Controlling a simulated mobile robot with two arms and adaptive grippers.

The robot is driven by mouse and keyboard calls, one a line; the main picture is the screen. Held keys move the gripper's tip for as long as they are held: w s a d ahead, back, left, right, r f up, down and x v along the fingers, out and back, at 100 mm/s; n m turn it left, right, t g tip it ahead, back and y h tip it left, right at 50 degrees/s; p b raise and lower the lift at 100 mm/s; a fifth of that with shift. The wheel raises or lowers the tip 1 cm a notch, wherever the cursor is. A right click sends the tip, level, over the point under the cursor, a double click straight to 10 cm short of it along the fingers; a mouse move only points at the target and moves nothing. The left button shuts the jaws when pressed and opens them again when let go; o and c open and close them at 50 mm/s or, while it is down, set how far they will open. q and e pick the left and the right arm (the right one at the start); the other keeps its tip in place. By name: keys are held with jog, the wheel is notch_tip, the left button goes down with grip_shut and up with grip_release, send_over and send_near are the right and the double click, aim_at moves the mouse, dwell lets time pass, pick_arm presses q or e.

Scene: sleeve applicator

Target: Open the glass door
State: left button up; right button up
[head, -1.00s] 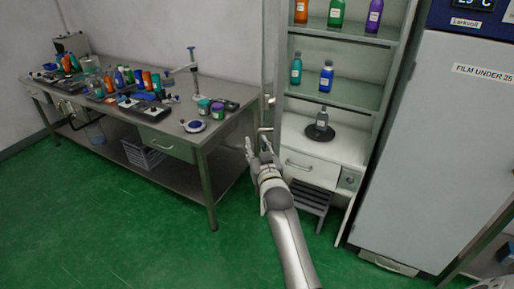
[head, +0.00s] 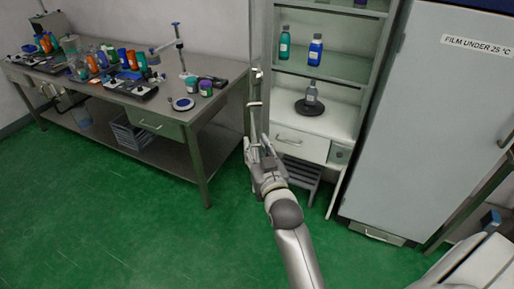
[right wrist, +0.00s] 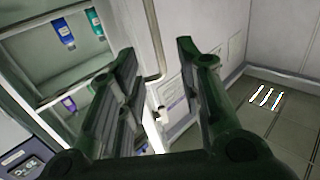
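The glass door (head: 261,35) shows almost edge-on as a narrow upright strip at the left side of the shelf cabinet (head: 372,62). It stands swung out from the cabinet front. A slim upright handle (head: 255,112) is on its edge. My right gripper (head: 258,147) is at the lower end of this handle. In the right wrist view the right gripper (right wrist: 157,50) is open, its two dark green fingers apart. A metal bar (right wrist: 161,68) shows between the fingers; contact cannot be told. My left gripper is not in view.
A metal workbench (head: 165,107) crowded with bottles and tools stands left of the cabinet. A large grey fridge (head: 440,130) stands to the right. Inside the cabinet are bottles (head: 315,50) and a drawer (head: 300,143). The green floor (head: 120,220) in front is clear.

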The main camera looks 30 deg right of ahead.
jog(key=shift+d, duration=0.1)
jog(key=shift+c, duration=1.2)
jog(key=d+m+b, duration=0.1)
jog(key=d+m, duration=0.1)
jog(key=s+d+f+m+b, duration=0.1)
jog(key=d+m, duration=0.1)
jog(key=m, duration=0.1)
jog(key=d+m+b, duration=0.1)
jog(key=d+m, duration=0.1)
jog(key=d, duration=0.1)
jog(key=shift+s+d+f+m+h, duration=0.1)
jog(key=shift+s+f+m+h, duration=0.1)
jog(key=shift+f+m+h, duration=0.1)
grip_shut()
jog(key=shift+s+d+r+m+y+b, duration=0.75)
jog(key=shift+d+r+m+b, duration=0.7)
jog(key=shift+d+m, duration=2.7)
jog(key=w+a+m+p, duration=0.1)
jog(key=w+a+p, duration=0.3)
jog(key=w, duration=0.6)
jog(key=shift+w, duration=0.15)
